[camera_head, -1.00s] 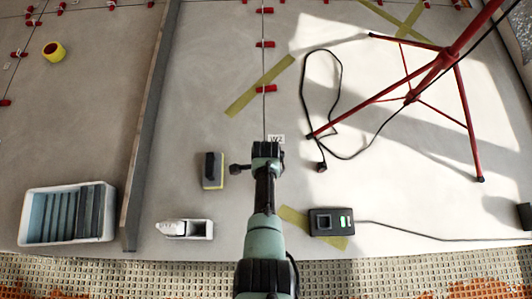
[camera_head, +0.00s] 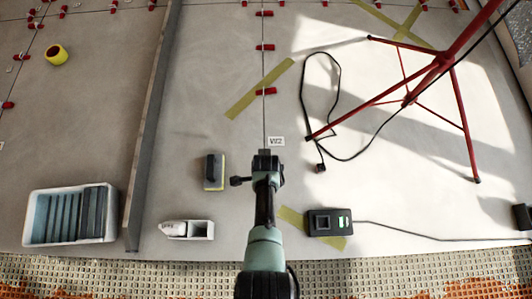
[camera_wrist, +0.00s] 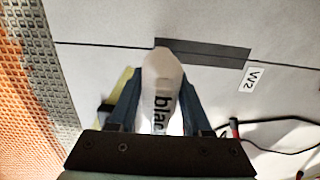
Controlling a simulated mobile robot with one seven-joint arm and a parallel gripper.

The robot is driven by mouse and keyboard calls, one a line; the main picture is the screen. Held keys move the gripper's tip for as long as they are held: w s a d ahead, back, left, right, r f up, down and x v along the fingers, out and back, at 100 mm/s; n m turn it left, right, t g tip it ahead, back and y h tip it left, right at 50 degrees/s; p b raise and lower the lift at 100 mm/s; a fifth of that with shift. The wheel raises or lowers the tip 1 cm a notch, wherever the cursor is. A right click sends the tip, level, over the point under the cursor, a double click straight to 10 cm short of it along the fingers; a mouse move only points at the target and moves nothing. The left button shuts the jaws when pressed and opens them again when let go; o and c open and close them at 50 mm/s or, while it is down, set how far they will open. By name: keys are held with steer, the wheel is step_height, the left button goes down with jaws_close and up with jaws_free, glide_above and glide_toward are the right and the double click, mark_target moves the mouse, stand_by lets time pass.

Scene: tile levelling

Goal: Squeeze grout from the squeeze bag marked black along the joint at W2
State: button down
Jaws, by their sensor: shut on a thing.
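My gripper (camera_head: 267,163) is shut on a white squeeze bag (camera_wrist: 162,75) with "black" printed on it, as the wrist view shows. The bag sits between the two fingers (camera_wrist: 158,98), its rounded end pointing away from the palm. The W2 label (camera_head: 276,141) lies beside the thin joint (camera_head: 264,120), just beyond my gripper in the head view. In the wrist view the W2 label (camera_wrist: 255,77) is right of the bag, and a dark grey strip (camera_wrist: 210,51) lies along the joint past the bag's end. I cannot tell whether the bag touches the floor.
A black device (camera_head: 325,223) with a cable is at right. A red tripod (camera_head: 440,65) stands farther right. Red clips (camera_head: 265,91) sit along the joint.

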steer(key=shift+s+r+p, duration=0.1)
steer(key=shift+s+p, duration=0.3)
steer(key=shift+s, duration=0.45)
steer(key=shift+s+p, duration=0.65)
steer(key=shift+s, duration=0.35)
steer(key=shift+s+p, duration=0.55)
steer(key=shift+s, duration=0.4)
steer(key=shift+s+p, duration=0.55)
steer(key=shift+s, duration=0.3)
